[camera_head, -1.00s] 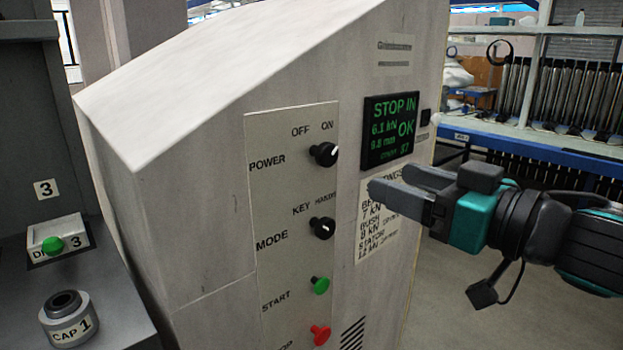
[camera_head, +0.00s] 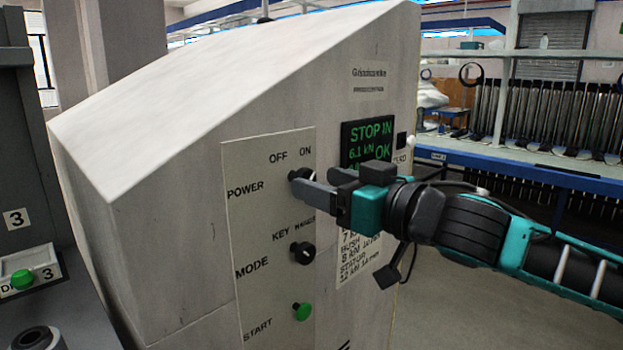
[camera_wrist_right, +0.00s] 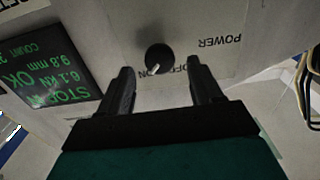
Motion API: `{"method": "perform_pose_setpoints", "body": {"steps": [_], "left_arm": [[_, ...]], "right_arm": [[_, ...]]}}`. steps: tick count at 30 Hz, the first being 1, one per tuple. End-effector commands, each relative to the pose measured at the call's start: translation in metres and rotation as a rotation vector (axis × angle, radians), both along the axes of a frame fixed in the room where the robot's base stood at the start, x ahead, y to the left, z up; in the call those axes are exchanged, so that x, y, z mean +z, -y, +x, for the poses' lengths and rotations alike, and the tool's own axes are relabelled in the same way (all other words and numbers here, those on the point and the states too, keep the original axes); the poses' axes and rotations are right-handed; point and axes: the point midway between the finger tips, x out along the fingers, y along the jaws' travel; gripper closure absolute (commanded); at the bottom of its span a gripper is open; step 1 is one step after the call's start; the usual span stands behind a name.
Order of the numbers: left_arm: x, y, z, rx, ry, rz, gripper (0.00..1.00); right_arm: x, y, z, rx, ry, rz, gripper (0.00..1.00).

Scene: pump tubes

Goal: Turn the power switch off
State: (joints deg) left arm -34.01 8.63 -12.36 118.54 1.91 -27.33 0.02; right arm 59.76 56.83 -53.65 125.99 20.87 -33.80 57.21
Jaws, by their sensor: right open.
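The power switch is a round black knob (camera_head: 300,174) on the pale control panel (camera_head: 250,215), beside the POWER label and below OFF and ON. In the right wrist view the knob (camera_wrist_right: 158,58) appears upside down, its white mark pointing towards ON. My right gripper (camera_head: 316,182) is open at the knob, its fingers partly covering it in the head view. In the wrist view the open fingers (camera_wrist_right: 160,78) lie to either side of the knob's line, with nothing between them; contact cannot be told. My left gripper is not in view.
The black mode knob (camera_head: 303,252) and green start button (camera_head: 302,311) sit below on the panel. A screen with green text (camera_head: 368,138) stands close to the right, partly behind my gripper. A grey unit with a green button (camera_head: 22,279) is at left.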

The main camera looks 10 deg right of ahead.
Motion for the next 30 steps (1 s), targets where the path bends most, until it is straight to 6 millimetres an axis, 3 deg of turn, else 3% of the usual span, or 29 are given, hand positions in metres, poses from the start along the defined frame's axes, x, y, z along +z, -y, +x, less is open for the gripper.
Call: {"method": "perform_pose_setpoints", "body": {"steps": [7,17,30], "left_arm": [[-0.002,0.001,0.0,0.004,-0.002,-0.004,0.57],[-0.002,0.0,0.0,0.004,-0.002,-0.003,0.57],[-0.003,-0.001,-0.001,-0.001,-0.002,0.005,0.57]], "right_arm": [[0.0,-0.015,0.022,0.0,0.001,0.0,0.35],[0.0,-0.017,0.025,0.0,0.001,-0.001,0.35],[0.0,-0.017,0.025,-0.001,0.0,0.0,0.76]]}}
